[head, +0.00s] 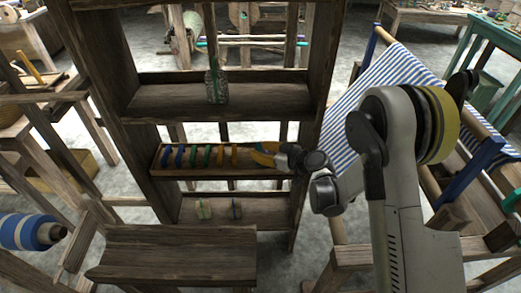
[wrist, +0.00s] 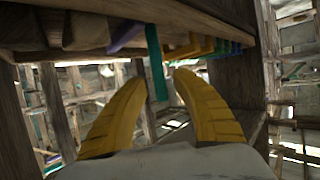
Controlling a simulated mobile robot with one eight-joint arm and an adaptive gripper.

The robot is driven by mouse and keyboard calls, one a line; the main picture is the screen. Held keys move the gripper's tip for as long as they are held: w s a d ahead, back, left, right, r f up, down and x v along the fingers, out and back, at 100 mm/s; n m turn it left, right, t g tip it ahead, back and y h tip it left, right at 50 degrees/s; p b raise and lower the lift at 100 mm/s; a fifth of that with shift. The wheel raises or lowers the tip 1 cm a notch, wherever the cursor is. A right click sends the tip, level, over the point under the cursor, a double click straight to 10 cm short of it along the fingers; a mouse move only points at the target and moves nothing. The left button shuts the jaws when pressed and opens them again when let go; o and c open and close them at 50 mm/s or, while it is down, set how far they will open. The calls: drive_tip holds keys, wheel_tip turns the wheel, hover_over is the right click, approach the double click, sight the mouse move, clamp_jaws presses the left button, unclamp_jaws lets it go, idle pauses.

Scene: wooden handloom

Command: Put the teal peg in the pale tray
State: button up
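In the wrist view a teal peg (wrist: 156,62) hangs down from a dark wooden ledge, between the yellow fingertips of my gripper (wrist: 160,78). A gap shows on each side of the peg, so the fingers are open and not holding it. In the head view my gripper (head: 265,153) is at the right end of the peg row on the middle shelf, and I cannot pick out the teal peg there. I cannot make out a pale tray in either view.
A purple peg (wrist: 127,38) and a yellow peg (wrist: 185,50) flank the teal one closely. Several blue, green and yellow pegs line the middle shelf (head: 215,173). A green-patterned object (head: 216,86) stands on the upper shelf. A brown bench (head: 172,252) stands in front, its top clear.

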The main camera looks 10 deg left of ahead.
drive_tip(key=shift+r, duration=0.1)
drive_tip(key=shift+s+d+r, duration=0.2)
drive_tip(key=shift+d, duration=0.05)
drive_tip(key=s+d+r+m+h+p, duration=0.1)
drive_tip(key=s+d+r+m+h, duration=0.2)
drive_tip(key=s+d+r, duration=0.6)
drive_tip(key=s+d+r+m+h, duration=0.3)
drive_tip(key=s+d+r, duration=0.2)
drive_tip(key=d+r, duration=0.45)
drive_tip(key=s+d+r+m+h, duration=0.1)
drive_tip(key=s+d+m+h, duration=0.4)
drive_tip(key=s+d, duration=0.9)
drive_tip(key=shift+s+d+r+m, duration=0.2)
drive_tip(key=shift+s+d+m, duration=0.2)
drive_tip(key=shift+s, duration=0.2)
